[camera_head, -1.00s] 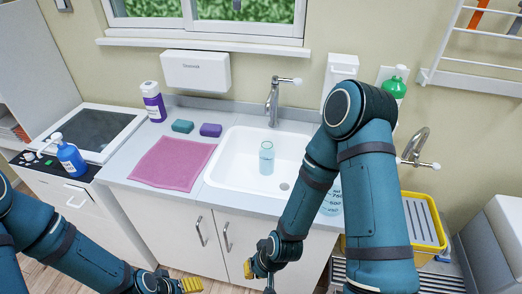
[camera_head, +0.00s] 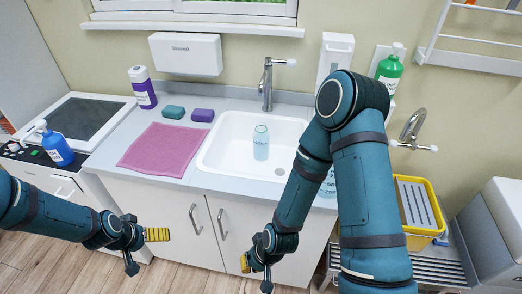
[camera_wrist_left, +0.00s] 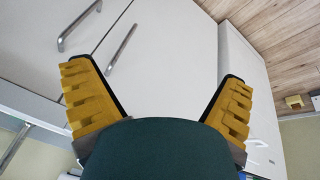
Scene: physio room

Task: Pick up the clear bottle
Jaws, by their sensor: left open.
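The clear bottle (camera_head: 261,143) stands upright in the white sink basin (camera_head: 221,152), pale and see-through. My left gripper (camera_head: 158,234) is low in front of the cabinet doors, left of and below the bottle, and apart from it. In the left wrist view its two yellow fingers (camera_wrist_left: 158,100) are spread with nothing between them. The bottle does not show in that view. My right gripper (camera_head: 245,263) hangs low before the cabinet; its fingers are too small and turned away to judge.
A chrome faucet (camera_head: 267,85) rises behind the sink. A pink towel (camera_head: 162,150), two sponges and a purple-labelled bottle (camera_head: 143,88) lie or stand left of it. A clear marked container (camera_head: 328,184) is partly hidden by my right arm. Cabinet handles (camera_head: 196,219) stick out.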

